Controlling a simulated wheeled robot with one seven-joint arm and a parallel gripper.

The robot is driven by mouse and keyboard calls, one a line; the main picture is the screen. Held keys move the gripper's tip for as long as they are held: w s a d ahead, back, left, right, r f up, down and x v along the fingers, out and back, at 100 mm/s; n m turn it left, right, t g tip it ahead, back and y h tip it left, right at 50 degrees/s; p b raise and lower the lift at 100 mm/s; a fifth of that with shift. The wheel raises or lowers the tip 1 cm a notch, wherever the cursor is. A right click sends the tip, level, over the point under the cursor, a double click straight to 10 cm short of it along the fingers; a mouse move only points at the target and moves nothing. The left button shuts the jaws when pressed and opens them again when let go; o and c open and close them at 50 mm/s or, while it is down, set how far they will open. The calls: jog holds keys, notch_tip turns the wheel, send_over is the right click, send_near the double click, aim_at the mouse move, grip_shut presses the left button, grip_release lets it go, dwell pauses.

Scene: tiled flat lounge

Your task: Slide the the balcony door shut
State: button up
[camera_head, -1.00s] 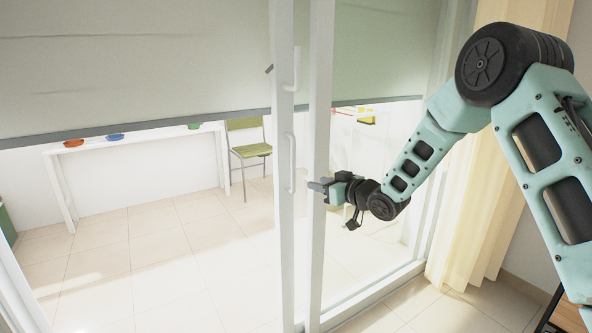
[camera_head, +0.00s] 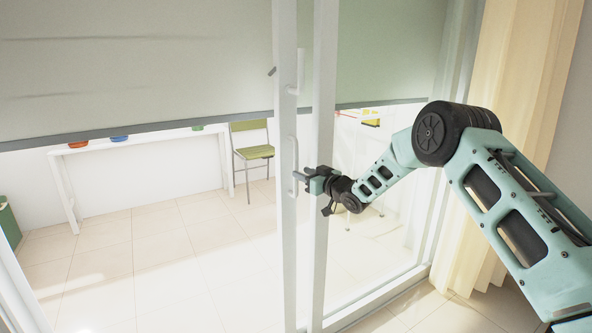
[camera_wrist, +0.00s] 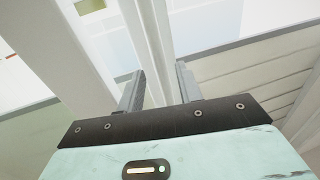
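The balcony door is a glass sliding door with white upright frames. One frame post (camera_head: 286,230) carries a white lower handle (camera_head: 293,165) and an upper handle (camera_head: 298,72). A second white post (camera_head: 322,240) stands just right of it. My gripper (camera_head: 299,177) reaches in front of the second post, with its fingertips at the lower handle. In the wrist view my gripper (camera_wrist: 159,84) has its two grey fingers apart. A white upright strip (camera_wrist: 150,45) shows between and beyond them. I cannot tell whether the fingers touch the handle or frame.
Beyond the glass are a white table (camera_head: 63,190), a green chair (camera_head: 252,153) and a tiled floor (camera_head: 160,255). A grey-green blind (camera_head: 140,60) covers the upper glass. A cream curtain (camera_head: 500,150) hangs at the right. A floor track (camera_head: 375,298) runs along the door.

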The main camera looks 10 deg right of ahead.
jog(key=shift+x, duration=2.2)
grip_shut()
jog(key=shift+a, duration=0.15)
